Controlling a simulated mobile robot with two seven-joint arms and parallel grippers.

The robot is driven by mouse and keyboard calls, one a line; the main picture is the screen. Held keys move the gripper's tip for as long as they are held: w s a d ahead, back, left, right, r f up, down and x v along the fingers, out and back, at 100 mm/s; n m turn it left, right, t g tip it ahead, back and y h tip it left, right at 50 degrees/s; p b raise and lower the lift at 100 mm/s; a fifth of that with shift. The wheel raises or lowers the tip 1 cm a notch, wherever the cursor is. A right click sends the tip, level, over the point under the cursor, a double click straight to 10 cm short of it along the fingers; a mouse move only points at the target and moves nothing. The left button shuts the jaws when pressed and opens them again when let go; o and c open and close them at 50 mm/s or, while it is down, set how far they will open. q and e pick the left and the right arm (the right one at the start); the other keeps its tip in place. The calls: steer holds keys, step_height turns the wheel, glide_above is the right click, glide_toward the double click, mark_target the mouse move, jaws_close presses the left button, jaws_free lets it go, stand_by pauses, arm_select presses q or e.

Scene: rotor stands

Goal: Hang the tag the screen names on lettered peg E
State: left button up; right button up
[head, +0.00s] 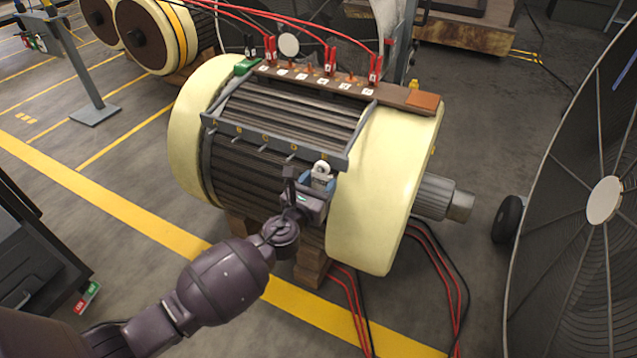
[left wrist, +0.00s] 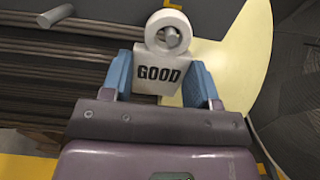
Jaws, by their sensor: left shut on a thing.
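My left gripper (head: 318,183) is shut on a white tag (head: 322,169). In the left wrist view the tag (left wrist: 158,73) reads "GOOD" and sits between the two blue fingertips, its ring upward. A grey round peg end shows inside the ring; I cannot tell how far the peg passes through. The grey peg rail (head: 275,144) runs across the motor's front with yellow letters. The tag is at the rail's right end, by the E position, and hides much of that peg. Another peg (left wrist: 58,16) is bare to the left. My right gripper is not in view.
The cream-ended motor (head: 385,190) stands on wooden blocks. Red clips and cables (head: 331,60) sit on its top board. A stand with small coloured tags (head: 35,30) is at the far left. A large fan (head: 590,220) is at right. No screen text is readable.

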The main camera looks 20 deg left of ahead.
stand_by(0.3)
arm_select(q)
steer(key=o, duration=0.8)
steer(key=s+p, duration=0.1)
steer(key=s, duration=0.9)
steer(key=shift+a, duration=0.15)
stand_by(1.2)
stand_by(0.4)
